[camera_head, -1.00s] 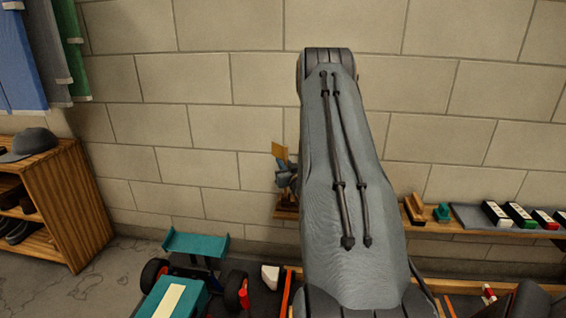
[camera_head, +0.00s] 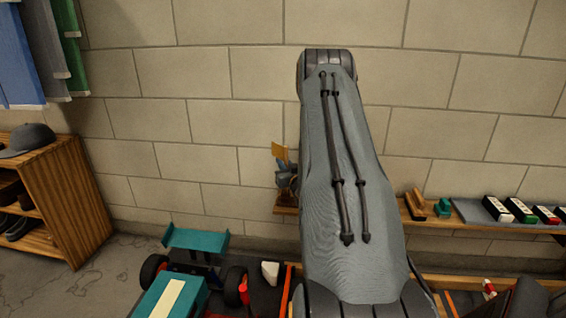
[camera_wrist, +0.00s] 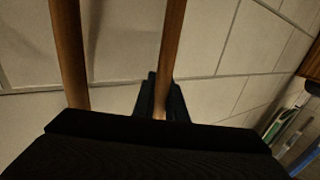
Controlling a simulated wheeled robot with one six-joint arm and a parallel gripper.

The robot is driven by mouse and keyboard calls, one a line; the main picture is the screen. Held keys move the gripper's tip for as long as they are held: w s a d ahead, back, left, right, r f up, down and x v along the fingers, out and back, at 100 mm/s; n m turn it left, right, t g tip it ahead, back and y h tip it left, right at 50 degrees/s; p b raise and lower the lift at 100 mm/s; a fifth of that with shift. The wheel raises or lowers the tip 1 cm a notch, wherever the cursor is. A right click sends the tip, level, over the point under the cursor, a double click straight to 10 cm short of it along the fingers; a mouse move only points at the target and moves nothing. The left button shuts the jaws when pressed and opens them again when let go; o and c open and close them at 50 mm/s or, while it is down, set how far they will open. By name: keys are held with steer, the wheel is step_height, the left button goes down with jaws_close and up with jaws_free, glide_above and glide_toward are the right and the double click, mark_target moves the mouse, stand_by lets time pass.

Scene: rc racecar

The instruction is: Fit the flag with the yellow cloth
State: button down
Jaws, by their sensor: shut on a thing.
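A small yellow-orange cloth (camera_head: 280,152) shows left of my arm in the head view, just above my gripper (camera_head: 286,180). In the wrist view my gripper (camera_wrist: 160,98) is shut on a brown wooden rod (camera_wrist: 170,45), which looks like the flag's pole. The cloth is not seen in that view. A second brown rod (camera_wrist: 68,55) stands to the left, outside the fingers. The teal racecar (camera_head: 178,295) is at the bottom left with its rear wing (camera_head: 195,239) up. My arm hides the middle of the scene.
A wall shelf (camera_head: 470,226) runs behind my arm, with small boxes (camera_head: 520,210) and wooden blocks (camera_head: 418,203). A wooden cabinet (camera_head: 70,190) with a cap (camera_head: 28,138) stands at the left. Cloths hang (camera_head: 22,60) above it. A white object (camera_head: 270,273) lies beside the car.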

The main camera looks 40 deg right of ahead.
steer(key=shift+f, duration=0.15)
steer(key=c, duration=1.7)
jaws_free()
steer(key=shift+s, duration=0.15)
steer(key=p+v, duration=0.1)
steer(key=v, duration=0.6)
steer(key=shift+s+a, duration=0.1)
steer(key=shift+s, duration=0.1)
